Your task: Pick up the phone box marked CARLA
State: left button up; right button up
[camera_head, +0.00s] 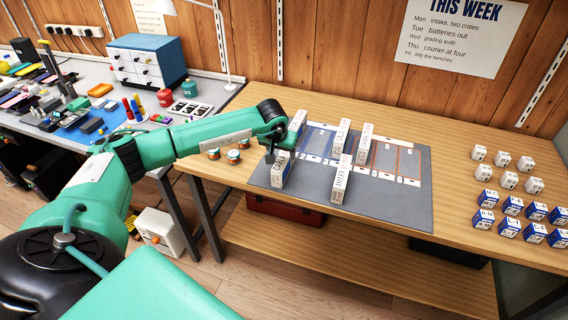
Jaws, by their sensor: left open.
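Several white phone boxes stand upright on a grey mat (408,205) on the wooden bench. One box (281,169) is at the mat's front left, one (298,121) at its back left. One (341,179) stands at the front middle, and two more, a back one (340,136) and a right one (363,144), stand behind it. Their side lettering is too small to read surely, so I cannot tell which is marked CARLA. My left gripper (271,153) is open, pointing down at the front-left box's top; contact is unclear. My right gripper is out of view.
Small white boxes (503,159) and blue-and-white boxes (512,206) fill the bench's right end. Small orange-topped tins (233,157) sit left of the mat. A grey workbench (205,94) with tools is at left. The mat's right front is clear.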

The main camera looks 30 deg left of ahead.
aim_at(284, 156)
pick_arm(q)
jog(key=p+x, duration=0.1)
jog(key=x, duration=0.2)
jog(key=shift+w+d+f, duration=0.2)
jog(key=shift+f, duration=0.05)
jog(key=shift+w+a+f, duration=0.1)
jog(key=shift+w+f, duration=0.1)
jog(key=shift+f, duration=0.35)
jog(key=shift+c, duration=0.7)
jog(key=c, duration=1.1)
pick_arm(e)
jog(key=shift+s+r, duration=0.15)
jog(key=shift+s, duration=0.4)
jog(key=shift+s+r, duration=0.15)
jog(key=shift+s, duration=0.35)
